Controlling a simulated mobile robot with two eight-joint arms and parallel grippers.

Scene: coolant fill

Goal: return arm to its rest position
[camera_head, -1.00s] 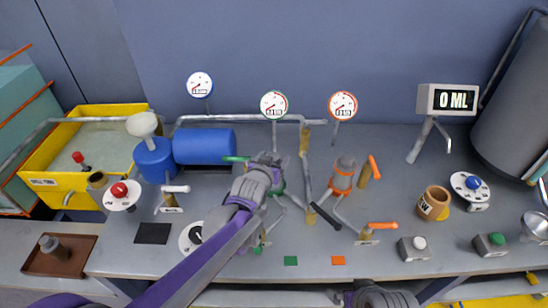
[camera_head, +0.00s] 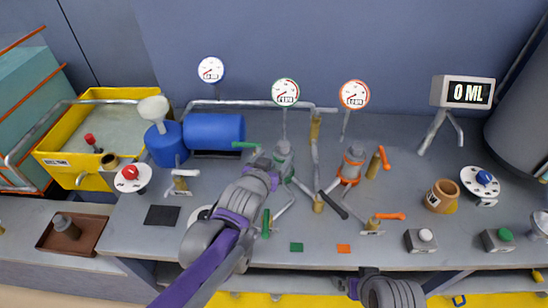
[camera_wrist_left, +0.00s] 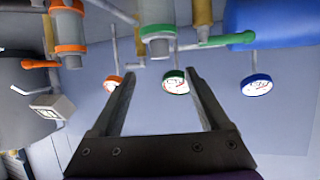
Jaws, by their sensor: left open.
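My left gripper (camera_head: 262,162) is above the bench, beside the green-banded valve (camera_head: 284,160) and to its left in the head view. In the left wrist view my left gripper (camera_wrist_left: 156,76) has its two fingers spread wide with nothing between them. Beyond them are the green-rimmed gauge (camera_wrist_left: 176,82), the orange-rimmed gauge (camera_wrist_left: 112,83) and the blue-rimmed gauge (camera_wrist_left: 257,85). My left arm comes in from the bottom and hides part of a white dial.
The orange-banded valve (camera_head: 352,166), pipes and levers stand right of my left gripper. A blue tank (camera_head: 215,131) and white funnel (camera_head: 153,108) are left.

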